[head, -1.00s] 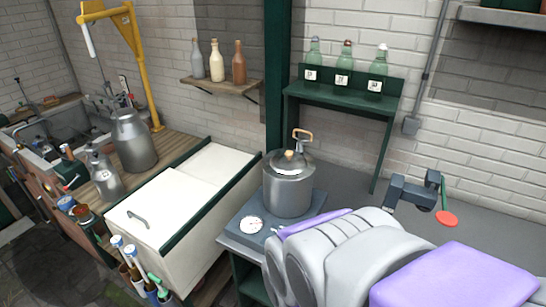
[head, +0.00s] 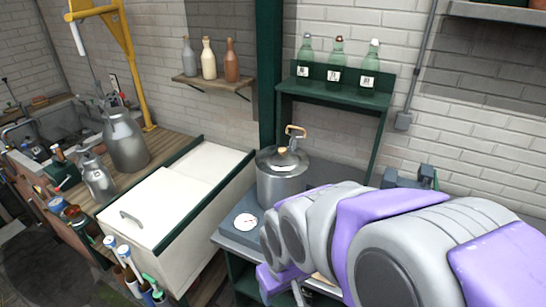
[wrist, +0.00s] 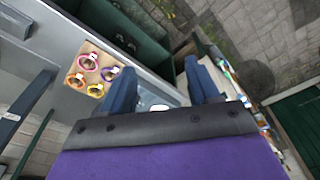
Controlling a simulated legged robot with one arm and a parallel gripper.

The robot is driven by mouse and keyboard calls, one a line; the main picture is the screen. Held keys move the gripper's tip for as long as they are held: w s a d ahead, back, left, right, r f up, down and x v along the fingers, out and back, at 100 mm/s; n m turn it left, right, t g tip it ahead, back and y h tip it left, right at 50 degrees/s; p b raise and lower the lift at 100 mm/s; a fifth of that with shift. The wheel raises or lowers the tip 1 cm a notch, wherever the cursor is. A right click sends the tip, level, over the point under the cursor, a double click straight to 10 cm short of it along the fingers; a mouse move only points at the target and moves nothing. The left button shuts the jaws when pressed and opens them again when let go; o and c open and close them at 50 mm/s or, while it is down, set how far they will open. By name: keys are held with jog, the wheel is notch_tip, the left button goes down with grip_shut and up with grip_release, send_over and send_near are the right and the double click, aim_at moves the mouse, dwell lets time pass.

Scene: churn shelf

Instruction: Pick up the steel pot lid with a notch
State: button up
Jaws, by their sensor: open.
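The steel pot lid (head: 275,159) lies on a steel pot (head: 278,185) in the head view, with a light wooden knob (head: 282,150) on top. A tool with a tan loop handle (head: 296,131) stands up at the lid's back edge; I cannot make out the notch. The pot stands on a blue-grey scale (head: 229,231) with a round white dial (head: 246,222). My gripper (wrist: 163,88) is open in the wrist view, its two dark blue fingers apart and no lid between them. In the head view my arm hides most of it, low in front of the pot.
A cream chest (head: 160,215) stands left of the pot. A green rack (head: 335,90) with bottles is above and behind it. A dark clamp-like tool (head: 410,178) is on the bench to the right. The wrist view shows a tray with several coloured rings (wrist: 91,61).

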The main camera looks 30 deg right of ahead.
jog(key=w+d+f+t, duration=0.2)
jog(key=w+d+t, duration=0.1)
jog(key=w, duration=0.6)
jog(key=m+t+h+b, duration=0.2)
jog(key=t, duration=0.9)
send_near(284, 153)
jog(key=x, duration=0.1)
jog(key=b+x, duration=0.1)
jog(key=x, duration=0.3)
jog(key=shift+w+a+b, duration=0.3)
jog(key=shift+b, duration=0.05)
jog(key=shift+w+d, duration=0.1)
jog(key=shift+w, duration=0.45)
jog(key=w, duration=0.1)
jog(key=w+d+f+b, duration=0.1)
jog(key=w, duration=0.1)
jog(key=shift+d, duration=0.1)
jog(key=shift+x, duration=0.85)
jog(key=shift+r, duration=0.1)
